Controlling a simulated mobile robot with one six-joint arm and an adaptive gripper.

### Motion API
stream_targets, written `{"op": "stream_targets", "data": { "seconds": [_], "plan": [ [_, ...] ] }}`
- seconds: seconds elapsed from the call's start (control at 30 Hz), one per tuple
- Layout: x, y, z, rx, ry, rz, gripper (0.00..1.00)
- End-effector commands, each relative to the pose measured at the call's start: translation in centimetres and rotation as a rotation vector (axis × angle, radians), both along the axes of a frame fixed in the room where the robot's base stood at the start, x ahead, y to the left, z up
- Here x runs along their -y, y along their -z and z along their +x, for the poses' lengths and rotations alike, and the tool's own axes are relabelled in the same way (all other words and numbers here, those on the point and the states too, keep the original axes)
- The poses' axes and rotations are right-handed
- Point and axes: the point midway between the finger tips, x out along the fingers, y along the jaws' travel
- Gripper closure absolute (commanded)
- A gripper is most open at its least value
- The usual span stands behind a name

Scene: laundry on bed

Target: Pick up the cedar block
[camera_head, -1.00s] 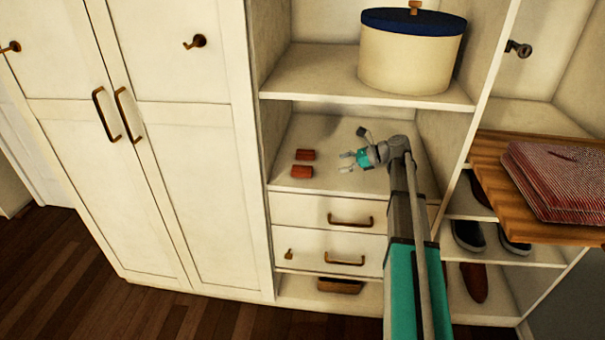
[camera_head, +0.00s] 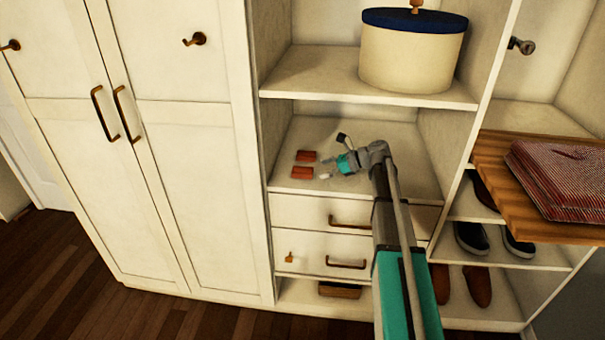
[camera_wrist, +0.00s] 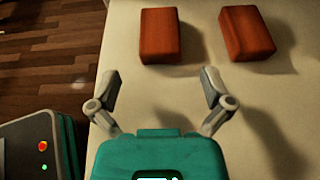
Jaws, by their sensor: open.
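Two reddish-brown blocks, which look like the cedar blocks, lie on the white shelf above the drawers. In the head view one block (camera_head: 306,156) is farther back and the other block (camera_head: 302,172) nearer the front edge. In the wrist view one block (camera_wrist: 160,36) is at the top middle, ahead of the open fingers, and the other block (camera_wrist: 246,33) is at the top right. My gripper (camera_head: 325,168) is open and empty, just right of the blocks and apart from them. Its spread fingers also show in the wrist view (camera_wrist: 158,82).
The shelf (camera_head: 405,180) is clear right of my gripper. An upper shelf with a cream round box (camera_head: 411,55) overhangs it. Drawers (camera_head: 320,212) are below. A wooden board (camera_head: 490,165) with a folded striped cloth (camera_head: 560,178) juts out at right, above shoes (camera_head: 470,238).

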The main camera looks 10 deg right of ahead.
Motion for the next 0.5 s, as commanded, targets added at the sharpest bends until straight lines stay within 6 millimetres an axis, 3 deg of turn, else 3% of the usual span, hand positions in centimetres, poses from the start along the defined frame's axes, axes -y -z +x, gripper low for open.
{"op": "stream_targets", "data": {
  "seconds": [0.5],
  "plan": [
    [-4.3,1.4,1.5,0.000,0.001,0.000,0.00]
  ]
}}
